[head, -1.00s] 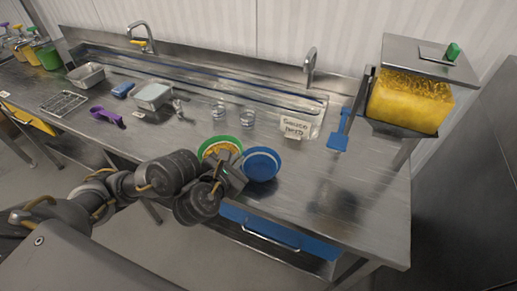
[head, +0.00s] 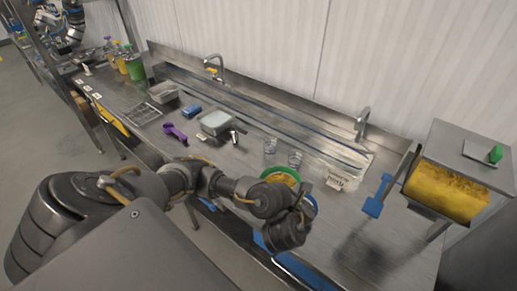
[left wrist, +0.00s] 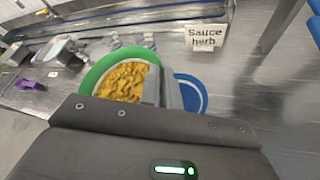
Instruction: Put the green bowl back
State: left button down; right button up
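The green bowl (head: 281,173) holds yellow food and stands near the front edge of the steel counter, partly hidden by my left arm in the head view. In the left wrist view the bowl (left wrist: 86,80) is upright. My left gripper (left wrist: 162,88) has one finger inside the bowl and one outside, closed on its right rim. In the head view my left gripper (head: 299,208) is mostly hidden behind its wrist. Whether the bowl is clear of the counter, I cannot tell. My right gripper is not in view.
A blue bowl (left wrist: 190,92) sits close right of the green bowl. Behind are two clear cups (head: 270,146) and a sign (head: 336,180) reading "Sauce herb". A yellow-filled dispenser (head: 447,192) stands right, a grey-lidded container (head: 216,122) and purple scoop (head: 175,133) left.

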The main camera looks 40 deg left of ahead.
aim_at(279, 180)
pick_arm(q)
jog(key=shift+w+a+f+b, duration=0.15)
jog(key=shift+a+f+b, duration=0.2)
jog(key=shift+b, duration=0.4)
jog(key=w+a+f+b, duration=0.1)
jog(key=a+b, duration=0.1)
jog(key=w+a+f+b, duration=0.1)
jog(key=a+f+b, duration=0.1)
jog(key=a+b, duration=0.1)
jog(key=w+a+f+b, duration=0.1)
jog(key=a+b, duration=0.1)
jog(key=a, duration=0.1)
jog(key=shift+w+a+f+b, duration=0.1)
jog(key=shift+f+b, duration=0.1)
jog(key=shift+b, duration=0.15)
jog(key=a+f+b, duration=0.1)
jog(key=b, duration=0.1)
jog(key=w+a+f+b, duration=0.1)
jog(key=f+b, duration=0.1)
jog(key=shift+w+a+f+b, duration=0.15)
jog(key=shift+a+f+b, duration=0.05)
jog(key=shift+a+b, duration=0.15)
jog(key=shift+w+a+f+b, duration=0.15)
jog(key=shift+a+f+b, duration=0.1)
jog(key=shift+b, duration=0.25)
jog(key=shift+a, duration=0.15)
